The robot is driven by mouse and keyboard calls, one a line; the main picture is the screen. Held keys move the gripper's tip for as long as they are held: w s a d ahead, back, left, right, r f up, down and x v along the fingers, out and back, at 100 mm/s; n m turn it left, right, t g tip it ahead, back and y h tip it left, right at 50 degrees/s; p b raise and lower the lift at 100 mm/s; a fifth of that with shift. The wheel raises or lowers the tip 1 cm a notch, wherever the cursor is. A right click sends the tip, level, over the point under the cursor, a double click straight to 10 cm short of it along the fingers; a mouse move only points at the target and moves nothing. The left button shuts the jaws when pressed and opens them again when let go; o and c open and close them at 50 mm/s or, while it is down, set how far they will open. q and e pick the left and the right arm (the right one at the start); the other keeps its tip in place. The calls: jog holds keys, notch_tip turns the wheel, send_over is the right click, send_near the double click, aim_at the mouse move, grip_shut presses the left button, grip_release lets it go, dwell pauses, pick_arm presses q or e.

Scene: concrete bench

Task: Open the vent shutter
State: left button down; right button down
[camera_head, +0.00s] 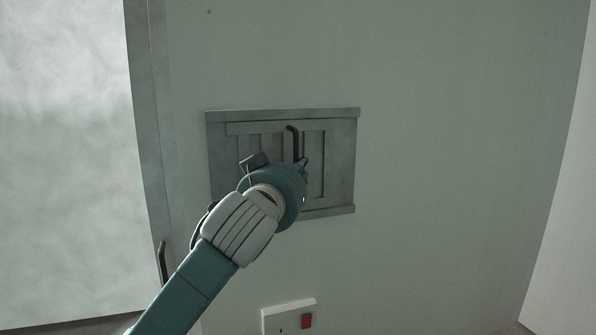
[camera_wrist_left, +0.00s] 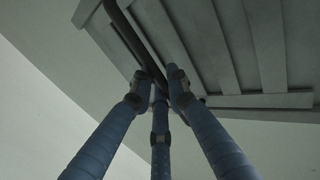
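The vent shutter (camera_head: 317,140) is a grey slatted panel in a grey frame (camera_head: 342,180) on the wall, in the middle of the head view. A dark bar handle (camera_head: 294,143) stands upright on it; the handle also shows in the left wrist view (camera_wrist_left: 127,32). My left gripper (camera_wrist_left: 160,90) is at the handle's lower end, with fingertips on either side of it. Whether they press on it cannot be told. In the head view, my wrist covers the lower left of the shutter and most of my fingers. My right gripper is out of view.
A white switch plate (camera_head: 286,319) with a red switch is on the wall below the vent. A grey frame edge (camera_head: 148,120) with a dark handle (camera_head: 162,262) stands at the left. The wall right of the vent is bare.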

pick_arm(q)
jog(key=shift+w+d, duration=0.2)
jog(key=shift+d, duration=0.4)
jog(key=shift+w+d, duration=0.15)
jog(key=shift+d, duration=0.4)
jog(key=c, duration=1.8)
grip_release()
jog(key=shift+a, duration=0.15)
jog(key=v, duration=1.2)
